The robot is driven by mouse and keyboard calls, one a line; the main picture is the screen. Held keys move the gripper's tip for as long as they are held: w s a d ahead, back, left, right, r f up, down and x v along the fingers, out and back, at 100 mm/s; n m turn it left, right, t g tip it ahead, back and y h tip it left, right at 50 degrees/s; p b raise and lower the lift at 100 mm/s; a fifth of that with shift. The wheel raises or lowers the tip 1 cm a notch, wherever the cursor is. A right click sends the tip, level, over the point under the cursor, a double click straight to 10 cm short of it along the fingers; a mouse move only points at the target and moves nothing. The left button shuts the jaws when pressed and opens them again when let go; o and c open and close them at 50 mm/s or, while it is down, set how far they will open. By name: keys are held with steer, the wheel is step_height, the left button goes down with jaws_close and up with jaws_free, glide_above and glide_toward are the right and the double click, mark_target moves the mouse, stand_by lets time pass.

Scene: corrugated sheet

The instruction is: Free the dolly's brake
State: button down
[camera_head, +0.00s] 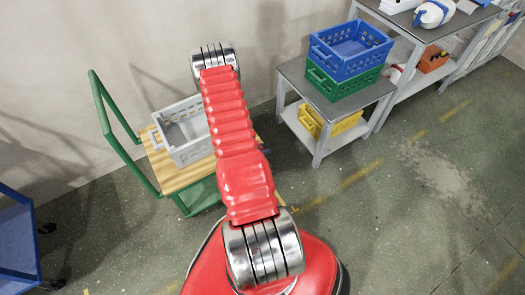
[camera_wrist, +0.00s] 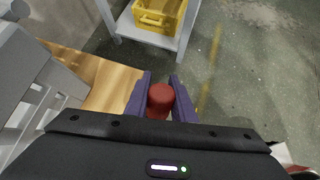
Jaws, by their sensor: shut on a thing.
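The dolly (camera_head: 166,176) has a wooden deck and a green frame with a tall green push handle (camera_head: 104,112). It stands near the wall, partly behind my red arm in the head view. In the wrist view, its deck (camera_wrist: 95,75) is at the left. My gripper (camera_wrist: 160,79) has its two purple fingers on either side of a round red knob (camera_wrist: 160,97), beside the deck's edge, and is shut on it. Whatever carries the knob is hidden below it. In the head view, my arm hides the gripper and the knob.
A grey crate (camera_head: 175,137) sits on the dolly's deck. To the right stands a grey table (camera_head: 365,97) with a blue crate (camera_head: 352,48) on a green one (camera_head: 341,84), and a yellow crate (camera_head: 345,123) below. A blue cart (camera_head: 15,245) is at far left. Floor at right is clear.

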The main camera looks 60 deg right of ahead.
steer(key=shift+w, duration=0.25)
steer(key=c, duration=1.5)
jaws_free()
steer(key=shift+s, duration=0.1)
steer(key=v, duration=1.3)
steer(key=shift+a+r, duration=0.2)
steer(key=shift+a, duration=0.05)
